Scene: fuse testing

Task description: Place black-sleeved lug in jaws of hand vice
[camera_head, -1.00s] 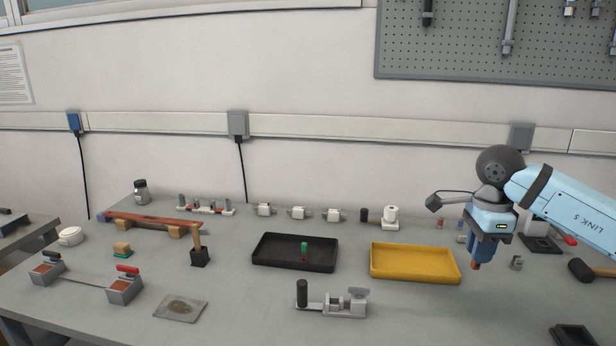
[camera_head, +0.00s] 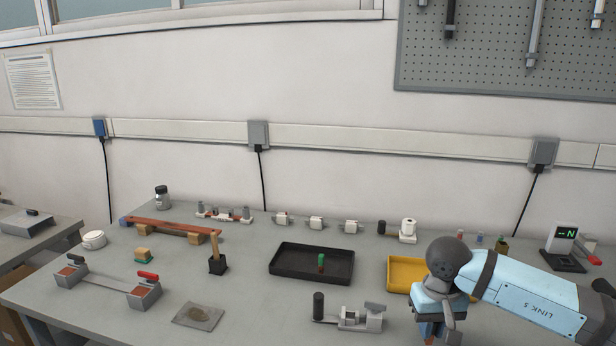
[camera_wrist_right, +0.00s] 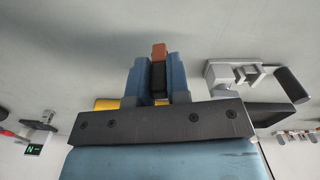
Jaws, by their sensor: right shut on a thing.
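My right gripper (camera_head: 431,330) hangs low in front of the yellow tray, right of the hand vice. In the right wrist view its blue fingers (camera_wrist_right: 157,66) are shut on the black-sleeved lug. The copper end of the lug (camera_wrist_right: 159,50) sticks out past the fingertips, with its black sleeve (camera_wrist_right: 158,80) between them. The grey device with a black handle, seemingly the hand vice (camera_head: 350,321), lies on the bench. It also shows in the right wrist view (camera_wrist_right: 228,77), beside the gripper and apart from the lug. My left gripper is not in view.
A black tray (camera_head: 290,278) with a green-topped piece (camera_head: 321,261) lies behind the vice. The yellow tray (camera_head: 403,261) is partly hidden by my right arm. A meter (camera_head: 563,240) stands at the right. The bench left of the vice has a flat plate (camera_head: 198,315).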

